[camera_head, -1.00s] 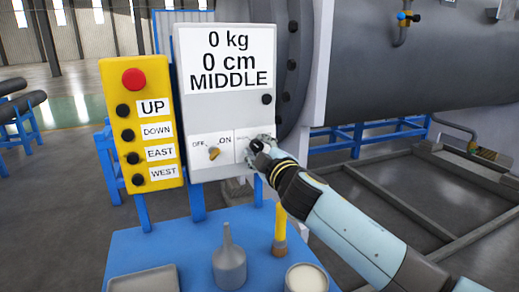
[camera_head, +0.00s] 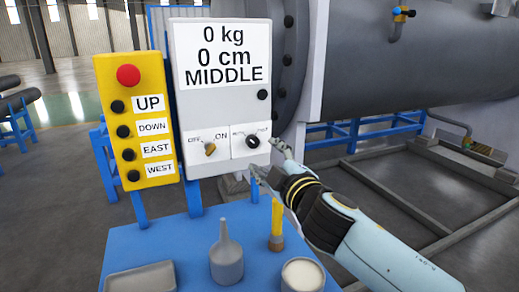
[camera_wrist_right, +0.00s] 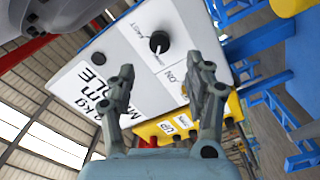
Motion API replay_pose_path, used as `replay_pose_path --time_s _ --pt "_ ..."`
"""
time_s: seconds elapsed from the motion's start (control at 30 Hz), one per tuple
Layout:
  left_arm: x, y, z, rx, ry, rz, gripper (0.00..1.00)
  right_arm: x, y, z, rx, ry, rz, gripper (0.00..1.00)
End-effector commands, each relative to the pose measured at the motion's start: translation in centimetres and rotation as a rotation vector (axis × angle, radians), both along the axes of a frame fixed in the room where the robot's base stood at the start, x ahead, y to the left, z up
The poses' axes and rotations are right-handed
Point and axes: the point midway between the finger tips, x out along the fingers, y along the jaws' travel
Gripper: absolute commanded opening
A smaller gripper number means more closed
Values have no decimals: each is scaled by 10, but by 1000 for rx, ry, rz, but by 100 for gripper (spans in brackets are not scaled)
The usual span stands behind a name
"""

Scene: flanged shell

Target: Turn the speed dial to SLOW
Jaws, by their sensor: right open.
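The speed dial (camera_head: 252,142) is a small black knob on a white plate at the lower right of the grey control box (camera_head: 222,103). Small labels stand at its upper left and upper right; the right one looks like FAST. In the right wrist view the dial (camera_wrist_right: 159,42) has a pale mark, but I cannot tell its setting surely. My right gripper (camera_head: 266,158) is open and empty, just right of and below the dial, apart from it. Its two fingers also show in the wrist view (camera_wrist_right: 166,76), with the dial beyond them. My left gripper is not in view.
An OFF/ON switch (camera_head: 210,149) sits left of the dial. A yellow button panel (camera_head: 147,100) with a red button stands further left. Below, a blue table (camera_head: 190,245) bears a grey funnel-shaped bottle (camera_head: 227,262), a tray (camera_head: 141,278), a white-filled cup (camera_head: 302,275) and a yellow-handled tool (camera_head: 277,222).

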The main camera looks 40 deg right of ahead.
Motion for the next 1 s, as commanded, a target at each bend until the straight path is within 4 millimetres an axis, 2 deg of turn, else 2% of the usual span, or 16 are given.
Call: replay_pose_path --time_s 0.1,0.23,0.87,1.0 --pt "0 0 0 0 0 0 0 -21 5 -1 1 2 0 53" --pt "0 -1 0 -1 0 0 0 -35 8 -1 -1 1 1 53" --pt "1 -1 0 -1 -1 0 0 -39 9 0 1 0 -1 53" --pt "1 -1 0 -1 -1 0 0 -50 -1 -5 77 30 -66 53"
